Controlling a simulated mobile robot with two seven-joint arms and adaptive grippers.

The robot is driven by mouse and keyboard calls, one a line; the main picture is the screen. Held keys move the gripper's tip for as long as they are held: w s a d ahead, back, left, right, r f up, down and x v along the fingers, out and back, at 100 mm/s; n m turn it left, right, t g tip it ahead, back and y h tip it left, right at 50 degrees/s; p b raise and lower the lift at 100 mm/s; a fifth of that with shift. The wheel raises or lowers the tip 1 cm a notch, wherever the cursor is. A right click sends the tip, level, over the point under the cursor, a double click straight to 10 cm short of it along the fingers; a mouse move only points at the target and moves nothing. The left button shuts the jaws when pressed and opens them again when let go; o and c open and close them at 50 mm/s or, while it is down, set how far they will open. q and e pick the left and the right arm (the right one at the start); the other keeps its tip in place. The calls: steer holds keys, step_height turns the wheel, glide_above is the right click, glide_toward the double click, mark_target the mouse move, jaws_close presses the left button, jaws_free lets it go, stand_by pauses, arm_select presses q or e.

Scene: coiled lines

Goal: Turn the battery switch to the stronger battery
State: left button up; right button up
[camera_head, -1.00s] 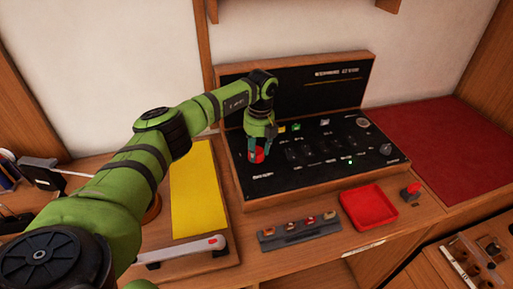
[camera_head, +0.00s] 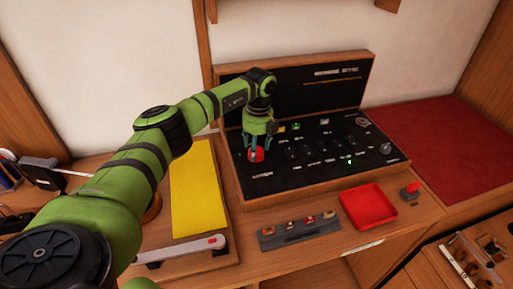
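A black switch panel in a wooden case (camera_head: 300,180) stands on the counter, its black lid raised against the wall. A red rotary knob (camera_head: 257,156), which looks like the battery switch, sits at the panel's left side. My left gripper (camera_head: 257,150) points down over the red knob, with its fingers spread on either side of it. I cannot tell whether the fingers touch the knob. The knob's pointer direction is too small to read. A small green light (camera_head: 349,161) glows on the panel's right half. My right gripper is not in view.
A red tray (camera_head: 368,206) and a grey rack with small fuses (camera_head: 300,231) lie in front of the case. A yellow chart (camera_head: 197,190) lies left. A red-topped switch (camera_head: 411,190) stands right. A red mat (camera_head: 435,140) covers the right counter.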

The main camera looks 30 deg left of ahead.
arm_select(q)
steer(key=shift+f, duration=0.2)
steer(key=shift+r, duration=0.1)
steer(key=shift+r, duration=0.3)
step_height(320, 180, up, 11)
steer(key=shift+w+r, duration=0.15)
steer(key=shift+w, duration=0.15)
steer(key=shift+d, duration=0.1)
